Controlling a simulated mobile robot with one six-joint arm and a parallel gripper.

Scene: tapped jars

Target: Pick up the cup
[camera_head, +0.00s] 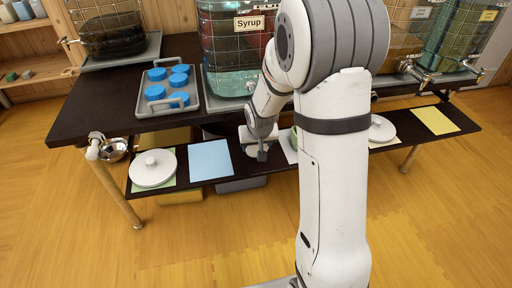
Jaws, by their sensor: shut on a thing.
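My gripper (262,155) is low over the front shelf, in the middle of the view, pointing down. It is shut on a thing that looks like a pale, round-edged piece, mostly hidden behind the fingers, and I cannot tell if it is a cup. Several blue round cup-like pieces (180,80) stand on a grey tray (142,108) on the upper table at left.
The dark shelf (228,170) holds a white knobbed lid (152,168) at left, a blue sheet (210,160), another white lid (382,129) and a yellow sheet (434,120) at right. A jar marked Syrup (234,50) stands behind. A metal bowl (114,150) is at the left edge. My arm hides the middle right.

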